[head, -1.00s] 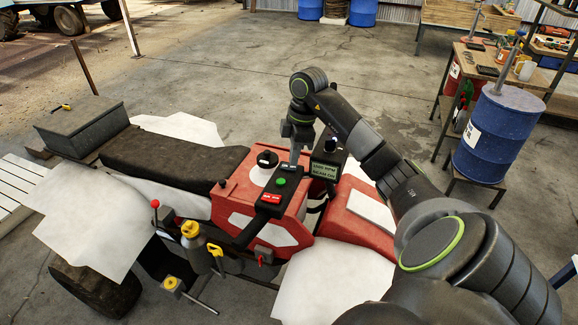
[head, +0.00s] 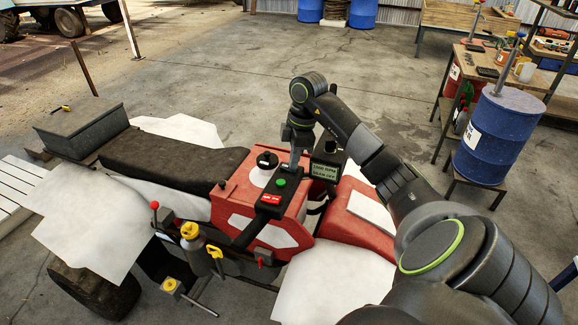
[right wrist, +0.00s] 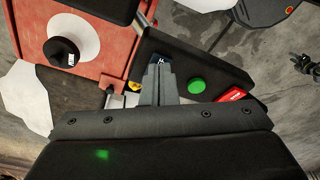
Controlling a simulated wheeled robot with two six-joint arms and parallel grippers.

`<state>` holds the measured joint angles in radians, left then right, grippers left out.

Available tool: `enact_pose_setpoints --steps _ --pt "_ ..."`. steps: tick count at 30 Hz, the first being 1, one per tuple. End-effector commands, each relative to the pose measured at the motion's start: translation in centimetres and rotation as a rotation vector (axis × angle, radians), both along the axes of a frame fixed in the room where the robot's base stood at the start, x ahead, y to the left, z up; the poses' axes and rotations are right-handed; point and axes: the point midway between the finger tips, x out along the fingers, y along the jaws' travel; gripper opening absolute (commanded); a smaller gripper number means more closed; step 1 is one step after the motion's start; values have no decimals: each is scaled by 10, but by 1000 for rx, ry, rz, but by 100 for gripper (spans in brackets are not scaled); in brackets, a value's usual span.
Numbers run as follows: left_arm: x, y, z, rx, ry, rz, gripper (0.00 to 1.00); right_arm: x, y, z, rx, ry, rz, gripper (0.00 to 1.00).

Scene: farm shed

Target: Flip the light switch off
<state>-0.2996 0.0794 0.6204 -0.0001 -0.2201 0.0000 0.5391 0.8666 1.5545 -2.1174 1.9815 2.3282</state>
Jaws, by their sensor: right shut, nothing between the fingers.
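The black control pod (head: 263,211) sits on the red quad bike's handlebar. It carries a green button (head: 281,182) and a red switch (head: 270,198). My right gripper (head: 293,164) points down at the pod's far end, fingers shut and empty. In the right wrist view the fingertips (right wrist: 160,62) are over a blue switch (right wrist: 163,57) with a white mark, mostly hidden by them; I cannot tell if they touch it. The green button (right wrist: 197,86) and red switch (right wrist: 233,95) lie to the right. My left gripper is out of view.
A small lit screen (head: 325,171) stands right of the pod; its lower line is hard to read. A black knob (head: 267,160) is left of my gripper. Levers and a yellow-topped canister (head: 192,238) are in front. A blue barrel (head: 497,134) stands at right.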

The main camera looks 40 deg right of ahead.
Motion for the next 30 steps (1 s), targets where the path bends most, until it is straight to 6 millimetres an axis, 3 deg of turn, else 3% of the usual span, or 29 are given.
enact_pose_setpoints --steps 24,30 --pt "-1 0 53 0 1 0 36 0 0 67 -1 -1 1 0" --pt "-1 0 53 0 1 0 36 0 0 68 -1 -1 1 0"
